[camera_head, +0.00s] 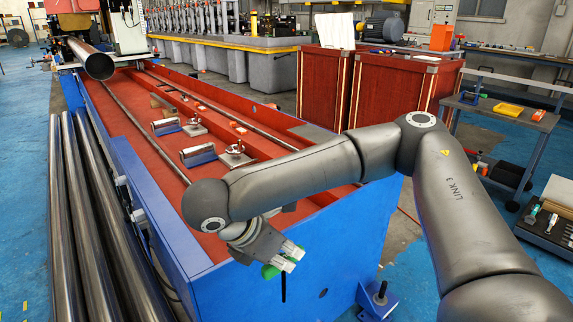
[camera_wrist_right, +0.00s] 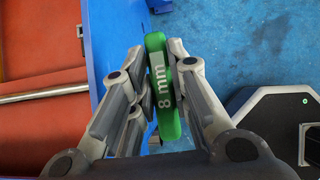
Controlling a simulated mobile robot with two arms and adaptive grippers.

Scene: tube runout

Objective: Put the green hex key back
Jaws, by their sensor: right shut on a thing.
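The green hex key (camera_head: 270,271) is in my right gripper (camera_head: 288,254), at the near end of the blue machine bed. Its black shaft points down in the head view. In the right wrist view the green handle (camera_wrist_right: 160,50) lies between the two fingers (camera_wrist_right: 160,72) and bears the marking "8 mm". The fingers close on it from both sides. At the right edge of the head view, a tool board (camera_head: 546,238) holds tools with coloured handles; its details are too small to tell. My left gripper is out of view.
The blue machine bed (camera_head: 345,240) with red inside stands below and behind my right gripper. Long steel tubes (camera_head: 75,220) lie along its left side. Blue floor between bed and tool board looks mostly clear.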

